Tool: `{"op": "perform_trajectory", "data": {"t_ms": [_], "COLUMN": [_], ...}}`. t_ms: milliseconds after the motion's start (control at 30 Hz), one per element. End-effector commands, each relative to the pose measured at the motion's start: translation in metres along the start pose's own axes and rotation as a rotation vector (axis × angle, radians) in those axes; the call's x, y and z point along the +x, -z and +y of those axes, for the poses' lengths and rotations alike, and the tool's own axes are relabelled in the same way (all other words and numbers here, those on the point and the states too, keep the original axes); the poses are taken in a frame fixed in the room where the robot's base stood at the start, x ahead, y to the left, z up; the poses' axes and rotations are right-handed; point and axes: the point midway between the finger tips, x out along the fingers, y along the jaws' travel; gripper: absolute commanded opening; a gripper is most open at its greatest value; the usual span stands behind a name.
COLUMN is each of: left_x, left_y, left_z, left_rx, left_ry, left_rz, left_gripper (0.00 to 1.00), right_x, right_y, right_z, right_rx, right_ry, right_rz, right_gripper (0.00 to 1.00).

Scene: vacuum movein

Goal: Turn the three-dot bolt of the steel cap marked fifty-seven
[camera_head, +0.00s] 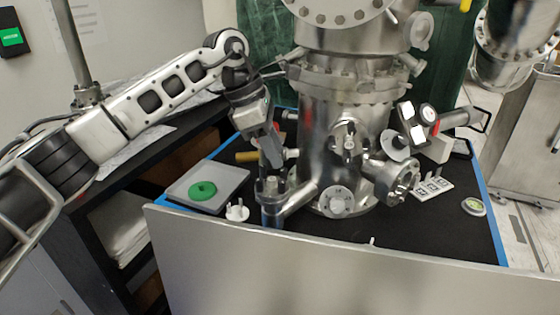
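A steel vacuum chamber (325,130) stands on the black bench top. Several capped ports come off it: a left elbow port with an upward-facing flange (272,186), a front cap (338,201) low in the middle, and a right port (403,184) angled outward. No number or dot mark is readable at this size, so I cannot tell which cap is fifty-seven. My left gripper (271,155) points down just above the left elbow port's flange. Its fingertips are close to the bolts there; contact and finger opening are unclear. My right gripper is not in view.
A grey tray (222,176) with a green ring (202,190) lies left of the chamber, with a white pronged piece (237,211) beside it. A white marked block (432,188) and a small round dish (473,206) lie right. A grey panel (330,265) edges the front.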

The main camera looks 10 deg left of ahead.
Motion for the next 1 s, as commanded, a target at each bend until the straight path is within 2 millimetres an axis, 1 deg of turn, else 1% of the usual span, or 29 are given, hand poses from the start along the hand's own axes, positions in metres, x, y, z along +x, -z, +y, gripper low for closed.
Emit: {"op": "perform_trajectory", "data": {"t_ms": [33, 200, 300, 433, 567, 767, 833, 933, 967, 1000], "left_x": [-0.013, -0.049, -0.065, -0.078, -0.082, -0.083, -0.082, -0.072, -0.066, -0.055], "left_y": [0.000, 0.000, 0.000, 0.000, 0.000, 0.000, 0.000, -0.005, -0.008, -0.014], "left_z": [0.001, 0.001, 0.001, 0.001, 0.000, 0.000, 0.000, -0.003, -0.005, -0.010], "left_rx": [-0.001, -0.001, -0.001, -0.002, -0.001, -0.001, -0.001, 0.001, 0.002, 0.002], "left_ry": [-0.006, -0.005, -0.003, -0.002, -0.002, -0.001, 0.000, 0.018, 0.030, 0.051], "left_rz": [-0.002, -0.001, -0.002, -0.001, -0.001, 0.000, -0.002, -0.029, -0.048, -0.083], "left_gripper": [0.35, 0.35, 0.35, 0.35, 0.35, 0.35, 0.22, 0.22, 0.22, 0.22], "right_x": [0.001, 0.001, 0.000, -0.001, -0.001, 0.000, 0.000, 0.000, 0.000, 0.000], "right_y": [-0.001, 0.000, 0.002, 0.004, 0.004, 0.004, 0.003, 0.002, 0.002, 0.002], "right_z": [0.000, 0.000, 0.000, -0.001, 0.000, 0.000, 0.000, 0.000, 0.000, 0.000], "right_rx": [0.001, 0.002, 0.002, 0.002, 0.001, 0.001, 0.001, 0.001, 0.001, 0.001], "right_ry": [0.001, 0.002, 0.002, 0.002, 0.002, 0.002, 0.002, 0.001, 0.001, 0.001], "right_rz": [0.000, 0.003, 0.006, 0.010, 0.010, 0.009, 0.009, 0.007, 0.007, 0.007], "right_gripper": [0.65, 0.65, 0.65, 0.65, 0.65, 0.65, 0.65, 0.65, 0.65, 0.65]}}
